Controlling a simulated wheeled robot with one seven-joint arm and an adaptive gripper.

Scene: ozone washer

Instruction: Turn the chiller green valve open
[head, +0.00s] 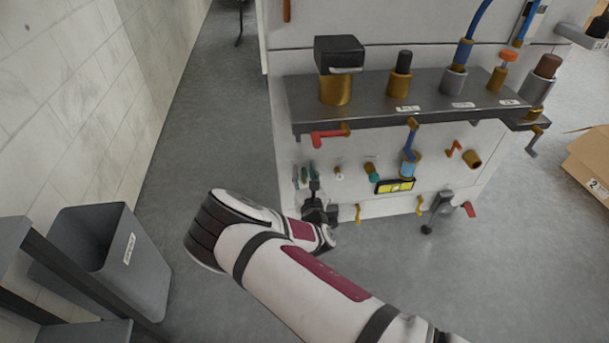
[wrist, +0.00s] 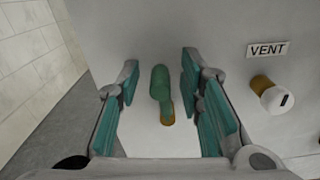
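The green valve handle (wrist: 161,84) stands out from the pale panel in the wrist view, with a brass base at its lower end. My gripper (wrist: 160,98) is open around it, with one teal-padded finger on each side. Gaps show between the handle and both fingers, so neither seems to touch it. In the head view my gripper (head: 306,182) is at the lower left of the machine's front panel. The handle is hard to tell from the teal finger pads there.
A white knob on a brass stem (wrist: 272,95) sits right of the handle, below a VENT label (wrist: 267,49). A red lever (head: 328,136) is above my gripper in the head view. A grey bin (head: 140,262) stands left on open floor.

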